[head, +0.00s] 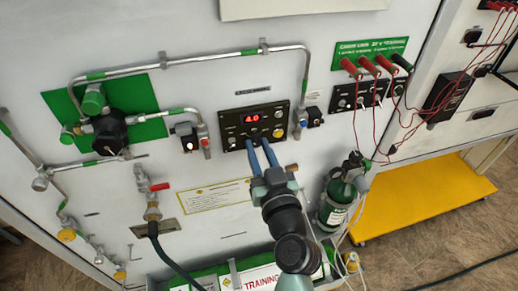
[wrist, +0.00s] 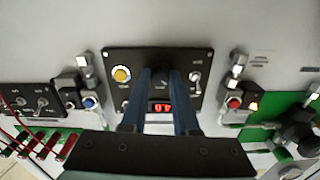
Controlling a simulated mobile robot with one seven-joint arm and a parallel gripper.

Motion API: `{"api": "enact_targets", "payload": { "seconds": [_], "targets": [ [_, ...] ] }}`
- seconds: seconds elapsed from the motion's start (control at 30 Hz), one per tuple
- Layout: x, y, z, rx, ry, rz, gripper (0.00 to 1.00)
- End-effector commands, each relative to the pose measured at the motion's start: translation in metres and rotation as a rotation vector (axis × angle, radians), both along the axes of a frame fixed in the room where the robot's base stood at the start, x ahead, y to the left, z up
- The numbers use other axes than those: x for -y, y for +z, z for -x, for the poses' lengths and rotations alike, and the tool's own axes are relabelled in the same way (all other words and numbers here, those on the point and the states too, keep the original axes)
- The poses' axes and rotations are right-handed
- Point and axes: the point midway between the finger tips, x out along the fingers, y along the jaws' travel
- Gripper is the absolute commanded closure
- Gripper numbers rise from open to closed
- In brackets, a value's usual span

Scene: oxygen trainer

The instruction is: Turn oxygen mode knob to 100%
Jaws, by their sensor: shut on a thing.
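The black oxygen control panel (head: 254,124) is on the upright white board, with a lit red display reading 4.0 (head: 252,118). In the wrist view the panel (wrist: 205,57) appears upside down. My gripper (head: 257,143) reaches the panel's lower edge with its two blue fingers. In the wrist view my gripper (wrist: 160,75) has its fingers on either side of a small dark knob (wrist: 160,72) and is shut on it. The fingers mostly hide the knob, so its pointer and mode labels cannot be read. A yellow button (wrist: 121,74) is beside the fingers.
Pipes (head: 180,62) run above and left of the panel. Small switch boxes (head: 186,136) flank it. Red leads (head: 367,64) hang at the upper right. A green cylinder (head: 335,203) stands right of my arm. A yellow platform (head: 425,200) lies low at right.

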Motion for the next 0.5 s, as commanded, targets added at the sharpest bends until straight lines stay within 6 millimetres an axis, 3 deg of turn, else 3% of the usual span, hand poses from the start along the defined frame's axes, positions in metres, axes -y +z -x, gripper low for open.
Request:
{"api": "enact_targets", "payload": {
  "seconds": [0.5],
  "targets": [
    [-0.0004,-0.0009,0.0003,-0.117,0.0,-0.428,1.0]
  ]
}}
